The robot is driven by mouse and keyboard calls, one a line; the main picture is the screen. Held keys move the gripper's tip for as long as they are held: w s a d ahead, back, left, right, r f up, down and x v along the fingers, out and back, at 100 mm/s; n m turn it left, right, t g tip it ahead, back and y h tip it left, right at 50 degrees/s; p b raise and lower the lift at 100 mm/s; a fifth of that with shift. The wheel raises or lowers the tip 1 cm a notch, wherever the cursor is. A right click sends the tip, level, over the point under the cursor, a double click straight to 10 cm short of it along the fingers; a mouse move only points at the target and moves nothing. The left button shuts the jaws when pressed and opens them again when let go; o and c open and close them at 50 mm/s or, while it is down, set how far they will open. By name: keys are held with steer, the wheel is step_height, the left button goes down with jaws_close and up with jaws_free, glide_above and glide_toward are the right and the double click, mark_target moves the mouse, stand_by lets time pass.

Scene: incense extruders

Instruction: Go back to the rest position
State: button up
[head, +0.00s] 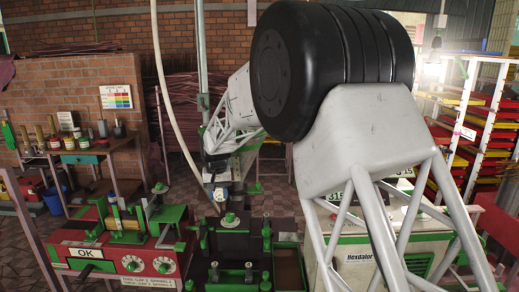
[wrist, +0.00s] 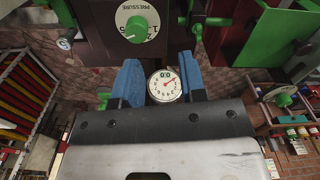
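My gripper (head: 217,188) hangs low in the middle of the head view, above the green and black press fixtures. It is small there and its fingers are hard to make out. In the wrist view, the two blue fingers of my gripper (wrist: 157,72) stand apart with no object clearly held. A round white dial gauge (wrist: 165,86) with a red needle shows between them; I cannot tell its distance from the fingers. A green pressure knob (wrist: 137,29) on a dark panel lies beyond the fingertips.
A red machine (head: 120,255) with an OK sign stands at left front. Green and black fixtures (head: 238,240) fill the front centre. A white Hexdalor cabinet (head: 350,258) stands at right, partly behind my arm. A workbench (head: 85,155) and drying racks (head: 485,120) stand farther back.

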steer(key=s+d+r+m+t, duration=0.1)
steer(key=s+d+r, duration=0.5)
steer(key=s+d, duration=0.6)
steer(key=s+d+r, duration=0.7)
steer(key=s+d, duration=0.4)
steer(key=s, duration=0.1)
steer(key=s+d+f, duration=0.1)
steer(key=s+d, duration=0.2)
steer(key=s, duration=0.6)
steer(key=s+d+f, duration=0.2)
steer(key=s+d, duration=0.2)
steer(key=s, duration=0.5)
steer(key=s+d+f+m+t, duration=0.1)
steer(key=s+d, duration=0.3)
steer(key=s, duration=0.5)
steer(key=shift+f, duration=0.35)
